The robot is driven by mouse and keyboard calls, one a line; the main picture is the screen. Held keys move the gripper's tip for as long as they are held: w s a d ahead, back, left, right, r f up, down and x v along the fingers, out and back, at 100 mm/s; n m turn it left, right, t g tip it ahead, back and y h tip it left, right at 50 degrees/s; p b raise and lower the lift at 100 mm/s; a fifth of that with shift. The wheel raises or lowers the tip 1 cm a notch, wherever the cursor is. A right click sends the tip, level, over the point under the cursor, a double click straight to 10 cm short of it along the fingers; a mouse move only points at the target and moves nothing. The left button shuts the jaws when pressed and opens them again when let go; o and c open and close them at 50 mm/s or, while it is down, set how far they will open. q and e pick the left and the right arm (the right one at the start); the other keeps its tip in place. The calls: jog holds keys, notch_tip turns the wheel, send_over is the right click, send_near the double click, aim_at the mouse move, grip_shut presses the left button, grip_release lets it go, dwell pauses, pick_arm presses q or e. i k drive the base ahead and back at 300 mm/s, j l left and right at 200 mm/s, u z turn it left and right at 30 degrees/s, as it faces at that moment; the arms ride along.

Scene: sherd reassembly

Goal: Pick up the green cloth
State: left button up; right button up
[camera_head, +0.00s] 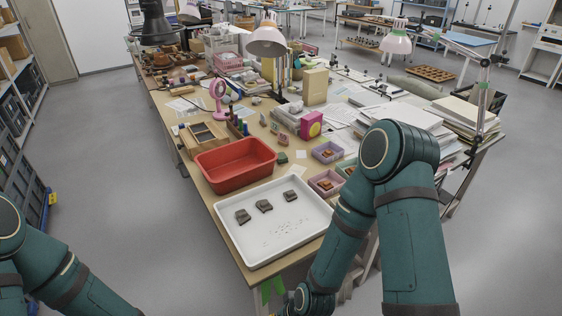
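A bright green thing (266,292), which looks like the green cloth, hangs below the front edge of the table near the bottom of the view. Its lower part is cut off by the picture edge, and my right arm is close beside it on the right. Neither gripper shows. My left arm leaves the picture at the bottom left, and my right arm reaches down to the bottom edge, right of the green thing.
A white tray (262,252) with three grey-brown sherds (264,206) lies at the table's near end. A red basin (236,178) stands behind it. Small lilac trays (327,152) stand to the right. Lamps, papers and boxes crowd the far table.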

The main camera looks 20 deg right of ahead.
aim_at(282, 158)
jog(key=i+j+z, duration=0.1)
jog(key=j+z, duration=0.25)
jog(key=j, duration=0.6)
jog(key=i+j+z, duration=0.15)
jog(key=j, duration=0.15)
jog(key=i+j+z, duration=0.25)
jog(key=j, duration=0.35)
jog(key=i+j+z, duration=0.15)
jog(key=i+j, duration=0.15)
jog(key=i+j+z, duration=0.2)
jog(key=j, duration=0.35)
jog(key=i, duration=0.1)
